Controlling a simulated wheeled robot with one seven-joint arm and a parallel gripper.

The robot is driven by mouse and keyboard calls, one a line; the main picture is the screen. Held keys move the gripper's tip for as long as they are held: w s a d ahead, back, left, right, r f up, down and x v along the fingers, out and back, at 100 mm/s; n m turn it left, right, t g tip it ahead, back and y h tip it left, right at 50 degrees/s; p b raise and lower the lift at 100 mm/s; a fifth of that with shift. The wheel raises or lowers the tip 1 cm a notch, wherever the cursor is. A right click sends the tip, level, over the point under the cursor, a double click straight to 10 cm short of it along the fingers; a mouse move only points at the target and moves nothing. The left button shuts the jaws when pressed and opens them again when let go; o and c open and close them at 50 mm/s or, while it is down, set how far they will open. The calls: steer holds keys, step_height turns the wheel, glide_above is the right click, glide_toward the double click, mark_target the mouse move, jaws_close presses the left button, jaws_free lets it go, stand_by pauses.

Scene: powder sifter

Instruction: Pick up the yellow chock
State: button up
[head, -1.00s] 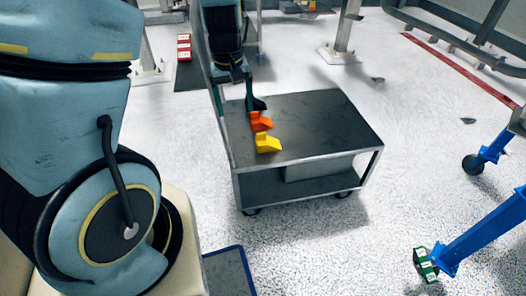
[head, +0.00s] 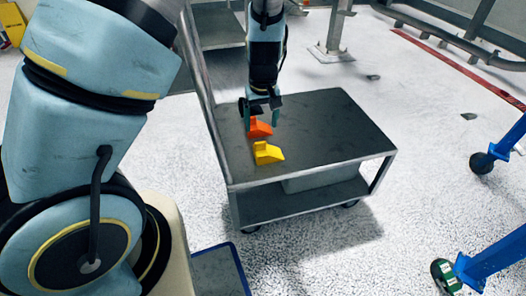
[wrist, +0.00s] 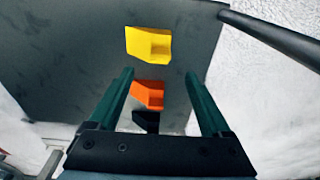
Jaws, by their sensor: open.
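The yellow chock (head: 267,153) sits on the top of the metal cart (head: 335,125), near its front left edge. It also shows in the wrist view (wrist: 148,43), beyond my fingertips. My gripper (head: 260,108) is open and empty, above the cart and behind the yellow chock. In the wrist view my two green fingers (wrist: 158,78) stand apart, with the orange chock (wrist: 148,95) showing between them. I cannot tell the exact height of the fingers above the cart.
The orange chock (head: 260,128) sits just behind the yellow one. A black chock (wrist: 146,122) shows partly in the wrist view, hidden low behind the gripper body. The cart's handle bar (wrist: 270,38) rises along its left side. The right part of the cart top is clear.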

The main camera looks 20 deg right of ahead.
mark_target(260, 142)
steer(key=f, duration=0.3)
steer(key=f+b, duration=0.1)
steer(key=f, duration=0.2)
steer(key=w+f+b, duration=0.1)
steer(key=f, duration=0.2)
steer(key=shift+w+f, duration=0.1)
steer(key=shift+f, duration=0.1)
steer(key=shift+c, duration=0.3)
jaws_close()
stand_by(0.8)
